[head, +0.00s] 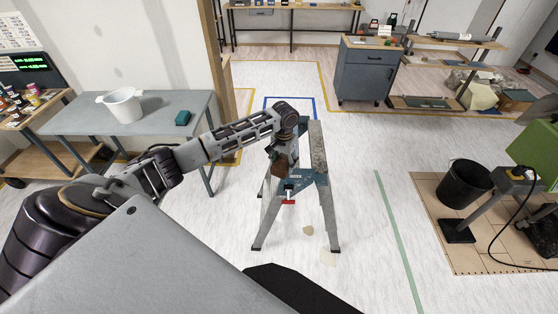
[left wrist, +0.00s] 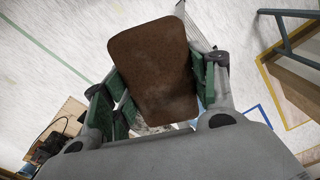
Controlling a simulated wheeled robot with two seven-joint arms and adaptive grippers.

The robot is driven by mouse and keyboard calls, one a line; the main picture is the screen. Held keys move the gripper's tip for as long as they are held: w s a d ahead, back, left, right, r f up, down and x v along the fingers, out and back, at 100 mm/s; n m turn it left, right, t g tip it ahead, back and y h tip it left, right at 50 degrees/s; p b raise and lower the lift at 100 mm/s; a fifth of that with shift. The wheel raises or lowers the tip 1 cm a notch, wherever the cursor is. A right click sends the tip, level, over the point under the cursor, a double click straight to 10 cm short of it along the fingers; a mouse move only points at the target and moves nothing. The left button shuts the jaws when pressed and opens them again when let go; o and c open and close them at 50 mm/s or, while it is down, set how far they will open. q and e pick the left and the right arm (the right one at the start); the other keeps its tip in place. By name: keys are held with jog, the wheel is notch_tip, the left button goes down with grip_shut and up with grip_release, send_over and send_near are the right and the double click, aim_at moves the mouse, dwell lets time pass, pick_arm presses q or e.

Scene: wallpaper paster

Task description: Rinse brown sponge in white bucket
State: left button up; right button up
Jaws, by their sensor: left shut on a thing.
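The brown sponge (left wrist: 153,75) is clamped between the green-padded fingers of my left gripper (left wrist: 158,88) in the left wrist view. In the head view the sponge (head: 279,166) shows small and dark below the end of my left arm, and my left gripper (head: 282,155) is at the near left side of the sawhorse workbench. The white bucket (head: 124,105) stands upright on the grey-blue table at the left, well apart from the gripper. Its inside is mostly hidden. My right gripper is not in view.
The sawhorse workbench (head: 318,150) stands beside my left gripper. A teal block (head: 182,118) lies on the grey-blue table (head: 75,122), right of the bucket. A black bucket (head: 464,184) stands at the right. A blue cabinet (head: 366,74) is farther back. Open floor lies between.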

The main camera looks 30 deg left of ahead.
pick_arm(q)
jog(key=s+d+f+m+b, duration=0.1)
jog(key=s+d+f+b, duration=0.2)
jog(key=s+d+f, duration=0.9)
notch_tip(320, 180, down, 3)
jog(key=shift+s+d+f, duration=0.2)
jog(key=shift+s+d, duration=0.1)
jog(key=shift+d, duration=0.2)
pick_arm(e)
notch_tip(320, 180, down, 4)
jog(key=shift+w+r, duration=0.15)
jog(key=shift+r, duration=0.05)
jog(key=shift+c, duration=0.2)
